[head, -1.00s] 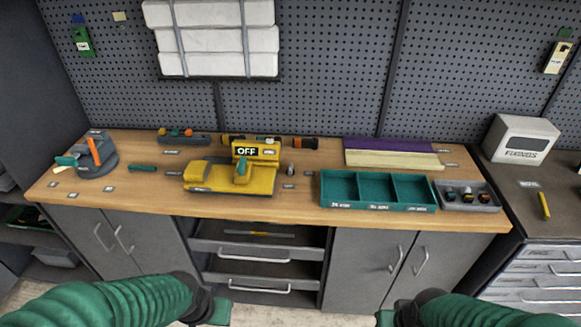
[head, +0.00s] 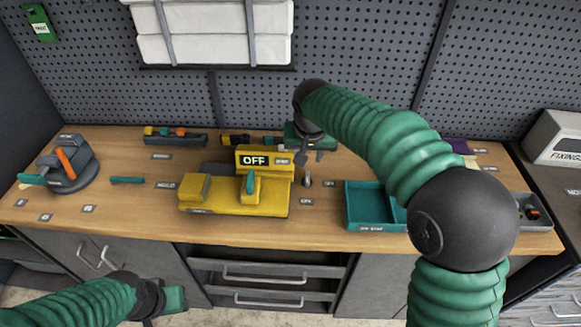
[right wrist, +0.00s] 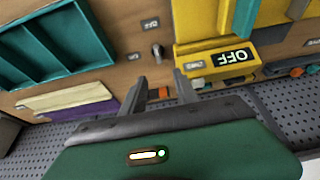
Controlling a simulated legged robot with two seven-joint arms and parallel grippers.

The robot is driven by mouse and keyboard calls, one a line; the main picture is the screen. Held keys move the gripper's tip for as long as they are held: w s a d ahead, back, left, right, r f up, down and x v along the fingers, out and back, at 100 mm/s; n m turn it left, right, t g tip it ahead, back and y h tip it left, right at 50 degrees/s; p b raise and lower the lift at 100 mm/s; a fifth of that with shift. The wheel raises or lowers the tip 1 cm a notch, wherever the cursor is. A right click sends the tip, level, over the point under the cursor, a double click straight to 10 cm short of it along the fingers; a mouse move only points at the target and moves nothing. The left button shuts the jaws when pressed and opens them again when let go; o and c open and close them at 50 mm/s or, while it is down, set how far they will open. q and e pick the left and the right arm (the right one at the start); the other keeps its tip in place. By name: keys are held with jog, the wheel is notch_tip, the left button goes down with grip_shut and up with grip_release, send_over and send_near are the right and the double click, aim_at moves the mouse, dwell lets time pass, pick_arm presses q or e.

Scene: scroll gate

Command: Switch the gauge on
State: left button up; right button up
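The yellow gauge (head: 235,198) stands on the bench, with a sign (head: 254,161) reading OFF and a teal lever-like part on its front. The sign also shows in the right wrist view (right wrist: 233,58). A small grey toggle switch (head: 307,180) stands on the bench just right of the gauge, with small labels near it; it shows in the right wrist view (right wrist: 157,52) too. My right gripper (right wrist: 158,82) is open and empty, above and behind the switch, its fingers pointing toward it. My left gripper (head: 174,300) is low in front of the bench; its fingers are unclear.
A teal compartment tray (head: 372,228) stands right of the switch, partly hidden by my right arm. A grey turntable-like fixture (head: 72,170) with an orange lever stands at the left. A tool rack (head: 175,140) is at the back. Purple and pale boards (right wrist: 65,97) lie near the tray.

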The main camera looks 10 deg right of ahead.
aim_at(307, 177)
jog(key=x, duration=1.4)
jog(key=shift+s+a+f, duration=0.1)
jog(key=shift+f, duration=0.6)
jog(key=shift+w+d+f, duration=0.25)
jog(key=shift+w+d, duration=0.05)
jog(key=shift+d, duration=0.15)
jog(key=shift+a+r, duration=0.1)
jog(key=shift+a, duration=0.05)
grip_shut()
